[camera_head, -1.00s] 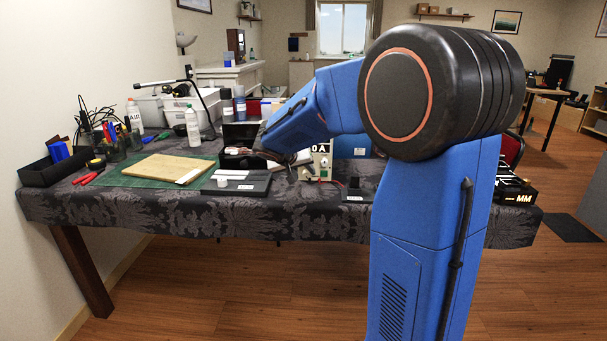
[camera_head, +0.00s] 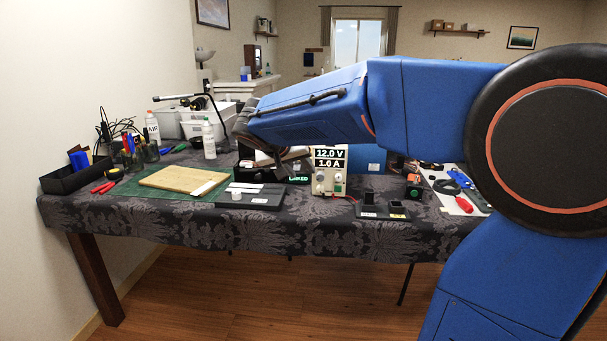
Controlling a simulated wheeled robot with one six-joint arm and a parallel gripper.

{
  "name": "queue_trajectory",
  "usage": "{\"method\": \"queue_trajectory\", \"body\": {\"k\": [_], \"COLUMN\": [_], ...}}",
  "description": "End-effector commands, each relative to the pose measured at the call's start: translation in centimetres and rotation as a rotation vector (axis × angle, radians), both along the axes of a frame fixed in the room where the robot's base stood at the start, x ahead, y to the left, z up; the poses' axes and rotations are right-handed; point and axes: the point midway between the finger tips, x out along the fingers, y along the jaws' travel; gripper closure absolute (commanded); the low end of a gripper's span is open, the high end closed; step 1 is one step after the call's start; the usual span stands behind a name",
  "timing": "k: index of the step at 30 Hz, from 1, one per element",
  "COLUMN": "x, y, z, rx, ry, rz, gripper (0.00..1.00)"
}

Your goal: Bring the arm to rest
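My blue arm reaches from the right edge across the upper middle of the view, above the table (camera_head: 215,230). Its big dark joint with an orange ring fills the right side. The far end of the arm, with my gripper (camera_head: 262,150), points down and away over the back of the table, left of the power supply (camera_head: 329,172). The fingers are small, dark and mostly hidden, so their opening is unclear. I see nothing clearly held.
A cutting mat with a wooden board (camera_head: 184,180) lies at the left. A dark panel with a white knob (camera_head: 250,195) and a small black stand (camera_head: 383,207) are near the front edge. Bottles (camera_head: 209,139) stand behind. Tools lie at the right.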

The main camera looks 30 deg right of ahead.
Motion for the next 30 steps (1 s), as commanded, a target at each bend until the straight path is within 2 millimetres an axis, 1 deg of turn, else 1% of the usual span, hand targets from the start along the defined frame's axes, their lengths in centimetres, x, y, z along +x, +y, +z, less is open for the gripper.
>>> {"method": "queue_trajectory", "body": {"k": [16,19,20,23,26,27,29,30], "x": [-0.1,-0.9,-1.4,-4.0,-7.6,-9.2,-11.5,-13.0], "y": [0.1,0.0,0.0,-0.1,0.0,0.1,0.3,0.5], "z": [0.1,-0.1,-0.3,-1.0,-2.3,-2.9,-3.9,-4.5], "rx": [0.001,0.009,0.015,0.042,0.085,0.104,0.133,0.152], "ry": [0.001,0.011,0.018,0.054,0.103,0.125,0.152,0.170], "rz": [0.000,0.004,0.009,0.031,0.071,0.091,0.120,0.140], "gripper": [0.61,0.61,0.61,0.61,0.61,0.61,0.61,0.61]}}
